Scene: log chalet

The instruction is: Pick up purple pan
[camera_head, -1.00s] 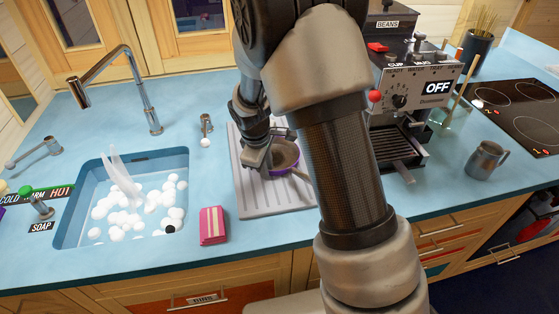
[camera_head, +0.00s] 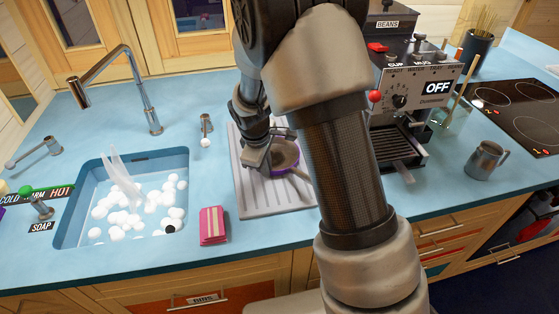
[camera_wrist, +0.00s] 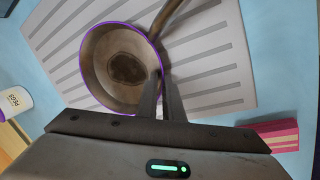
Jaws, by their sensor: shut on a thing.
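The purple pan (camera_head: 284,154) is a round pan with a purple rim and a brown, stained inside. It is over the grey ridged drainboard (camera_head: 250,190), partly hidden behind my arm in the head view. In the wrist view the pan (camera_wrist: 105,72) is left of centre, its handle (camera_wrist: 170,16) pointing up and right. My gripper (camera_wrist: 160,85) is shut on the pan's near right wall, with one finger inside the rim and one outside. It also shows in the head view (camera_head: 268,163) at the pan's left side. I cannot tell whether the pan is clear of the drainboard.
A sink (camera_head: 70,215) with white suds lies to the left. A pink sponge (camera_head: 212,225) sits at the counter's front. A coffee machine (camera_head: 405,90), a metal mug (camera_head: 486,160) and a black hob (camera_head: 520,105) stand to the right. The tall tap (camera_head: 140,85) rises behind the sink.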

